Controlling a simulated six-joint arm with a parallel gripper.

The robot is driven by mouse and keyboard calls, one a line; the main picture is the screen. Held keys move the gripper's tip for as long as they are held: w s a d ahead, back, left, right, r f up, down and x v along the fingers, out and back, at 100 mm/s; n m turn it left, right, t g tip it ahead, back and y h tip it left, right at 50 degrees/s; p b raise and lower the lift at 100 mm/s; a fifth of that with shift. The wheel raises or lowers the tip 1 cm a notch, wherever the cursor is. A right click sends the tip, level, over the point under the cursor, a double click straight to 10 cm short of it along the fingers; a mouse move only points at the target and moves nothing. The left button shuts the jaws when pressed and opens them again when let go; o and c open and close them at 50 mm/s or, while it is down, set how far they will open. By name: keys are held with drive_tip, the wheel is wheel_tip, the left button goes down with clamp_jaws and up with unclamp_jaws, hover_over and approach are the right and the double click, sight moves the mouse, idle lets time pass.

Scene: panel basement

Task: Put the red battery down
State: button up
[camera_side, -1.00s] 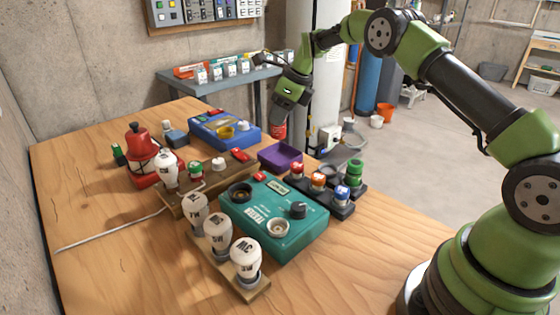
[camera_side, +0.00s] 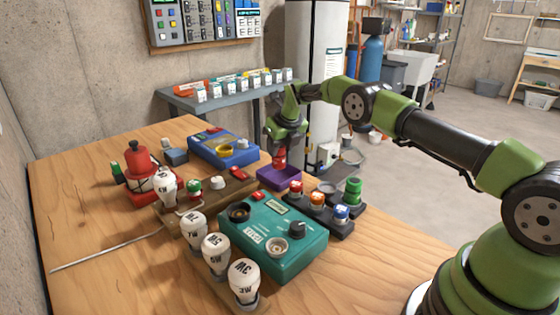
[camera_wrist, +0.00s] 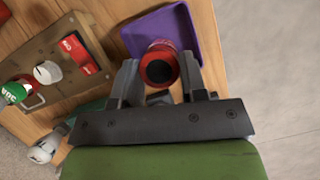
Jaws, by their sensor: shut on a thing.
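My gripper (camera_side: 279,150) is shut on the red battery (camera_side: 279,159), which hangs upright from the jaws over the purple tray (camera_side: 291,180). In the wrist view, the red battery (camera_wrist: 159,64) sits between the two grey fingers of my gripper (camera_wrist: 160,80), with its dark round end facing the camera. The purple tray (camera_wrist: 190,27) shows behind and beside it. I cannot tell whether the battery's lower end touches the tray floor.
A blue box (camera_side: 224,148) lies left of the tray. A teal tester (camera_side: 270,245) and a dark rack (camera_side: 335,225) of coloured pieces stand in front. A wooden board (camera_side: 215,189) with small parts is at left. Bare table lies at the front right.

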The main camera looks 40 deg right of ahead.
sight(280, 168)
drive_tip(key=shift+f, duration=1.85)
drive_tip(key=o, duration=1.1)
drive_tip(key=shift+f, duration=0.15)
drive_tip(key=shift+c, duration=0.2)
